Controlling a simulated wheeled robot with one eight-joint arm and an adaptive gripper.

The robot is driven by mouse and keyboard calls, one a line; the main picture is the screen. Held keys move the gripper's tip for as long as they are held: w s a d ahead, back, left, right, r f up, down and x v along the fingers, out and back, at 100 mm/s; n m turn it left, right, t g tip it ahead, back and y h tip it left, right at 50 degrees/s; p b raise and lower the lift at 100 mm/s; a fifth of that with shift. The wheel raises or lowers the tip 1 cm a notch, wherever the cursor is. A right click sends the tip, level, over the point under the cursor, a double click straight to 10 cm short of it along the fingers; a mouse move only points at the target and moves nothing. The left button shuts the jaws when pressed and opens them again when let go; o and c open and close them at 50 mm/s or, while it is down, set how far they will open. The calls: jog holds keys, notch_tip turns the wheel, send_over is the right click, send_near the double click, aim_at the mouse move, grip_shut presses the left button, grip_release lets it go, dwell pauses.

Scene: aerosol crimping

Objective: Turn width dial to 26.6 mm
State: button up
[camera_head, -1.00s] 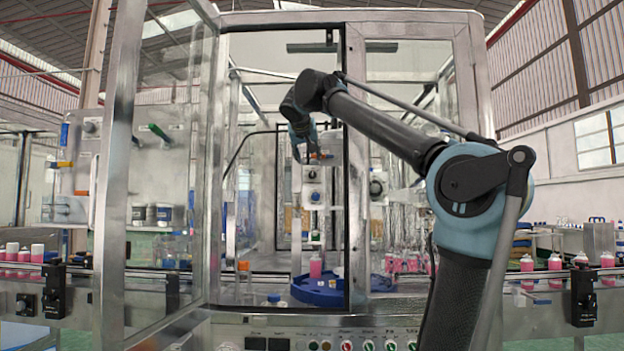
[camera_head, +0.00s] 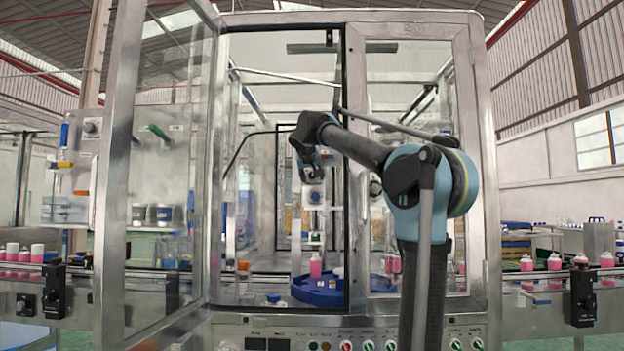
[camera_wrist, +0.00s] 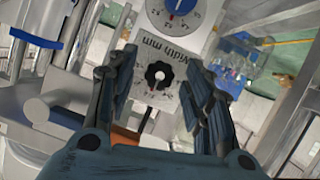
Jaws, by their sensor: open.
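My gripper (camera_wrist: 161,62) is open, with one finger on each side of the knob in the picture. I cannot tell whether the fingers touch it. In the head view my gripper (camera_head: 309,168) covers the upper part of the panel, so the width dial is hidden there. A second dial with a blue centre (camera_wrist: 180,6) sits beyond it in the wrist view.
The open glass door (camera_head: 160,180) stands left of the cabinet opening, and its frame post (camera_head: 356,170) is close right of my gripper. A blue round table (camera_head: 322,290) with a pink bottle (camera_head: 315,266) lies below. A conveyor (camera_head: 540,310) runs at the front right.

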jog(key=shift+w+f, duration=0.1)
jog(key=shift+w, duration=0.1)
jog(key=c, duration=1.1)
jog(key=shift+o, duration=0.3)
jog(key=n+h, duration=0.1)
jog(key=n, duration=0.1)
jog(key=shift+a+n+h, duration=0.2)
jog(key=shift+n+h, duration=0.1)
jog(key=shift+h, duration=0.1)
jog(key=n+h, duration=0.2)
jog(key=n, duration=0.2)
jog(key=shift+a+f+t, duration=0.1)
jog(key=shift+f+t, duration=0.05)
jog(key=shift+t, duration=0.25)
jog(key=n+t+h, duration=0.1)
jog(key=n, duration=0.2)
jog(key=shift+f+n+h, duration=0.15)
jog(key=shift+n+h, duration=0.15)
jog(key=shift+f+n+t+h, duration=0.1)
jog(key=shift+n+t+h, duration=0.5)
jog(key=shift+n, duration=1.4)
